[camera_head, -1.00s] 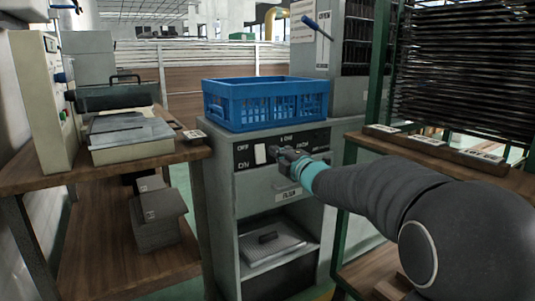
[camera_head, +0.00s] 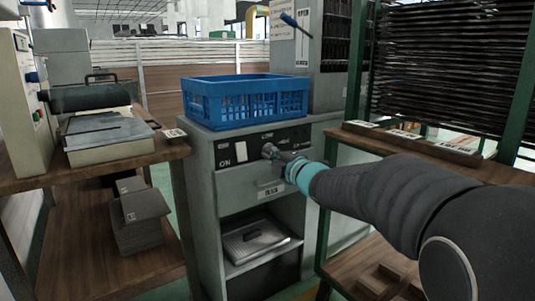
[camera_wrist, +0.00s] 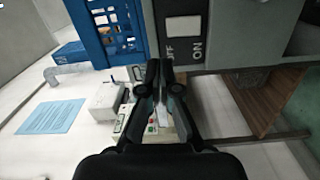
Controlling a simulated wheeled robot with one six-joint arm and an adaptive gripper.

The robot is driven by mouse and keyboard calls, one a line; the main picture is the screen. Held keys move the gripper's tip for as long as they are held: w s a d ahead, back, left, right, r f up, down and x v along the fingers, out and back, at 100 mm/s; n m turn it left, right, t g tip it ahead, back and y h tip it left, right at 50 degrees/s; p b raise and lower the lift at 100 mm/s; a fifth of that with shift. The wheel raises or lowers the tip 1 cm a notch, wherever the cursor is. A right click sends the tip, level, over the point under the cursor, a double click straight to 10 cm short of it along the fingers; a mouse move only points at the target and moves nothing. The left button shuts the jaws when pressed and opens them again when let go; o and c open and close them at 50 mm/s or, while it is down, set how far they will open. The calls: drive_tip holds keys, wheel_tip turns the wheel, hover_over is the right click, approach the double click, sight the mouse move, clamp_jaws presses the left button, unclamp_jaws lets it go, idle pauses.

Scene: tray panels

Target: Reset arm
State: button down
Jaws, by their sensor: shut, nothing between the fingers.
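My gripper (camera_head: 268,151) is at the front of the grey cabinet (camera_head: 204,190), in front of its black control panel. In the wrist view my gripper (camera_wrist: 152,68) has its fingertips together with nothing between them. The black panel (camera_wrist: 185,48) with its white switch and ON/OFF lettering lies just beyond the fingertips there. In the head view the white switch (camera_head: 241,152) is just left of my gripper. I cannot tell whether the fingers touch the panel.
A blue crate (camera_head: 213,103) sits on the cabinet. A wooden bench (camera_head: 140,154) with a machine stands at left. A green-framed rack (camera_head: 331,210) holding dark panels (camera_head: 445,65) stands at right, close to my arm. An open shelf with a tray (camera_head: 255,240) lies below.

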drive_tip(key=d+f+m+g+h, duration=0.1)
drive_tip(key=d+f+m+h, duration=0.55)
drive_tip(key=f+m, duration=0.2)
drive_tip(key=s+d+f+m+g+h, duration=0.4)
drive_tip(key=s+d+f+m, duration=0.25)
drive_tip(key=s, duration=0.35)
drive_tip(key=s+d+r+m+g+p, duration=0.2)
drive_tip(key=s+m, duration=0.6)
drive_tip(key=s, duration=2.2)
drive_tip(key=g+y+p, duration=0.1)
drive_tip(key=g+p, duration=0.1)
drive_tip(key=shift+g, duration=0.3)
drive_tip(key=shift+d, duration=0.1)
